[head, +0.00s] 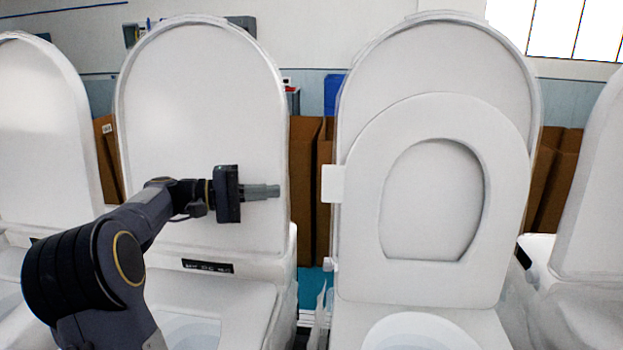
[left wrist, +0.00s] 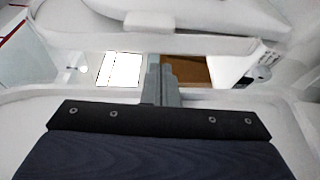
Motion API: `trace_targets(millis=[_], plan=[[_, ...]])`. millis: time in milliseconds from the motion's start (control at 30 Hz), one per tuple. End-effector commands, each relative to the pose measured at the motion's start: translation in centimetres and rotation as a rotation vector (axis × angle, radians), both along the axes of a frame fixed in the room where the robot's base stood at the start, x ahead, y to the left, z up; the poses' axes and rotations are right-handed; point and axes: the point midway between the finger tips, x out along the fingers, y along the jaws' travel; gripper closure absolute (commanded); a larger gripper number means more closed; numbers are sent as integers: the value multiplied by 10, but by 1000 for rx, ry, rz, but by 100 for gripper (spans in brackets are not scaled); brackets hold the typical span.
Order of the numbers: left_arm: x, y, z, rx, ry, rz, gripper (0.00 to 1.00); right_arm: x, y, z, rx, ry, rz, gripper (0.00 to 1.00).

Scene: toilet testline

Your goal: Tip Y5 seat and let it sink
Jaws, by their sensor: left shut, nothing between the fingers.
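A toilet with a raised white seat ring (head: 364,200) and a raised lid (head: 436,55) behind it stands right of centre in the head view. The seat stands upright, leaning on the lid. A small white tab (head: 333,184) sticks out at the seat's left edge. I cannot read which toilet is Y5. My left gripper (head: 276,191) is shut and empty, pointing right, in front of the neighbouring toilet's lid and left of the tab, apart from it. In the left wrist view the shut fingers (left wrist: 162,85) point at a gap between white surfaces. My right gripper is not in view.
The neighbouring toilet's raised lid (head: 200,110) is behind my left arm. Further toilets with raised lids stand at the far left (head: 40,130) and far right (head: 598,190). Brown cardboard boxes (head: 304,180) stand behind. A narrow gap separates the two middle toilets.

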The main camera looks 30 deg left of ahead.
Motion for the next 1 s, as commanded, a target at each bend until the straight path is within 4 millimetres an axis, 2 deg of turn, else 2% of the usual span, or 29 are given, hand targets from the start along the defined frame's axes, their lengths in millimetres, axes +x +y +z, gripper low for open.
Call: trace_targets(millis=[133,400,600,1000], plan=[[10,-8,2,-4,-6,-1,100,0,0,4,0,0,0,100],[44,-45,1,-4,-4,-4,100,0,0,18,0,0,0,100],[63,-63,-1,-3,-3,-2,100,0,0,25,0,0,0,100],[70,-70,-3,-1,-3,1,100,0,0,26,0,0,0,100]])
